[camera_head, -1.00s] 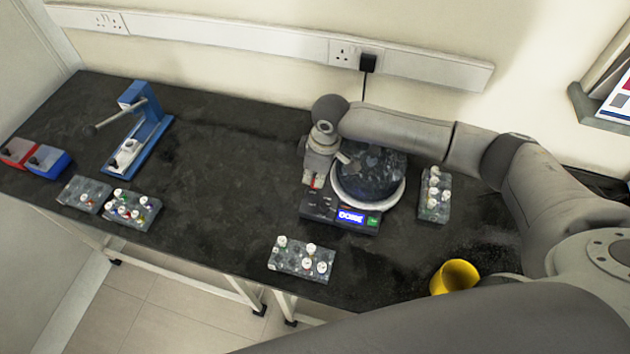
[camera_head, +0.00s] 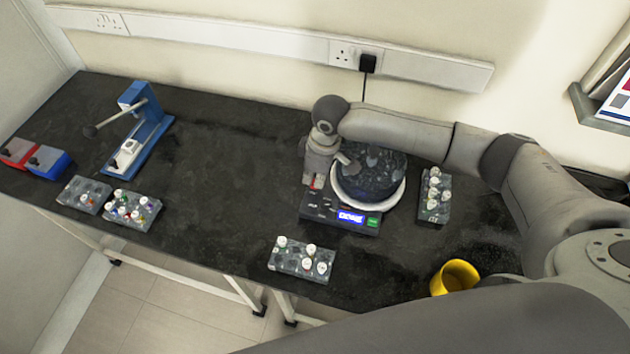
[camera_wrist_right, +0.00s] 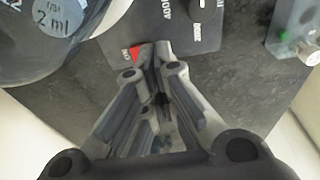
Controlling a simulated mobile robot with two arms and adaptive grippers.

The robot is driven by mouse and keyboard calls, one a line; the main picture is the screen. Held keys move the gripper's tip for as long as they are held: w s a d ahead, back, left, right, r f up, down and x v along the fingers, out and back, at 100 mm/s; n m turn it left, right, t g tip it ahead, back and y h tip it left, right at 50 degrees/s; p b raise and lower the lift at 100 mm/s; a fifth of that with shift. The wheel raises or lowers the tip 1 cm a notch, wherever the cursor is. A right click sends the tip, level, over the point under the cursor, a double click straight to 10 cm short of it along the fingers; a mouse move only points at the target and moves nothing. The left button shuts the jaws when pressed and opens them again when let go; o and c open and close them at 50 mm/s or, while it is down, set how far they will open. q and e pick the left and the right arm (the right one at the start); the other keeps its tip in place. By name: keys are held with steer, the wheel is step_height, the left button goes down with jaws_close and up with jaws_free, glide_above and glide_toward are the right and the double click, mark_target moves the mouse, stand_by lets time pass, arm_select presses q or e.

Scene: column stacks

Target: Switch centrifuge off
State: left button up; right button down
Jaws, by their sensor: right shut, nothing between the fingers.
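The centrifuge (camera_head: 327,210) stands on the dark bench, with a dark speckled round lid (camera_head: 372,178) in a white ring. Its front panel has a lit blue display (camera_head: 351,217) and a green button (camera_head: 373,222). A red switch (camera_wrist_right: 136,53) shows on its casing in the right wrist view, right beside my fingertips. My left gripper is not in view.
Tube racks stand right of the centrifuge (camera_head: 434,209), in front (camera_head: 290,268) and at the left (camera_head: 118,214). A yellow cup (camera_head: 455,277) is near the front edge. A blue press-like device (camera_head: 148,135) stands at back left. The bench middle is clear.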

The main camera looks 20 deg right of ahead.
steer(key=shift+s+f+b, duration=0.1)
steer(key=shift+f+b, duration=0.4)
steer(key=shift+f, duration=0.75)
stand_by(0.4)
steer(key=shift+r+p, duration=0.7)
steer(key=shift+p, duration=0.15)
step_height(320, 180, up, 4)
steer(key=p, duration=0.4)
steer(key=shift+f, duration=0.15)
steer(key=shift+f, duration=0.1)
